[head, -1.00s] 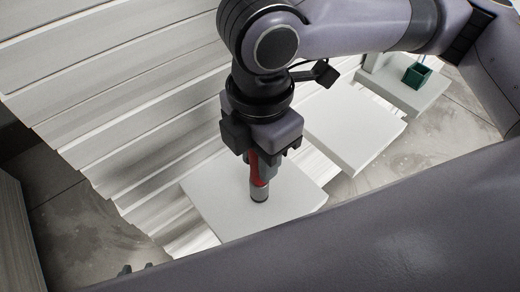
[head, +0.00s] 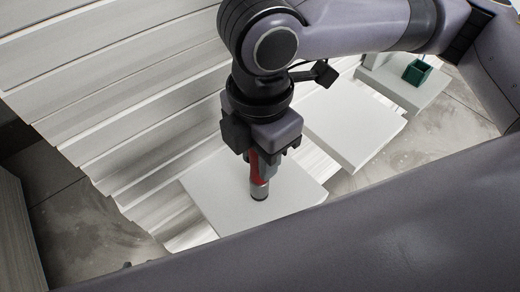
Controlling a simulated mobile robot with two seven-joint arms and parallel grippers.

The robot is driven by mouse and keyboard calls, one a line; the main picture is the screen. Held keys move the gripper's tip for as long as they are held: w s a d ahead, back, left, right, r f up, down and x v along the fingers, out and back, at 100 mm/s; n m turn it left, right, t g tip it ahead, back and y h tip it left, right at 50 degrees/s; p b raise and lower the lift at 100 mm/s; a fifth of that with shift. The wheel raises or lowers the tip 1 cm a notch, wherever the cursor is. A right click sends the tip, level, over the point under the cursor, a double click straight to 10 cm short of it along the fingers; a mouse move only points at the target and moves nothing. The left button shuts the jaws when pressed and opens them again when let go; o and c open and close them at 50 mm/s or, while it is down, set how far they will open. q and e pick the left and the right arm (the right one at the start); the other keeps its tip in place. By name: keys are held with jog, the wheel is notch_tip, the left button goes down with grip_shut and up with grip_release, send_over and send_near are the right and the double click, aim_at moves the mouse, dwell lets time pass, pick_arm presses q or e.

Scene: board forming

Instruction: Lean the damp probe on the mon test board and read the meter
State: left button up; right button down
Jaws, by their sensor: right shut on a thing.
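The damp probe (head: 258,178) is a red and grey handheld tool with a dark tip. My right gripper (head: 264,158) is shut on its upper part and holds it nearly upright. The probe's lower end is at the pale board (head: 225,200) in the middle of the head view; I cannot tell whether it touches. This board may be the mon test board; no label is legible. No meter reading can be made out. The left gripper is not visible.
A second pale board (head: 352,122) lies to the right. Beyond it a small green open box (head: 417,72) sits on another pale slab (head: 400,92). A tall stack of white boards (head: 110,85) fills the left. My arm covers the lower right.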

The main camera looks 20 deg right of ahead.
jog(key=shift+p, duration=0.35)
jog(key=shift+f, duration=0.15)
dwell(0.6)
dwell(0.4)
jog(key=shift+r, duration=3.65)
jog(key=shift+r, duration=2.5)
jog(key=shift+s, duration=0.1)
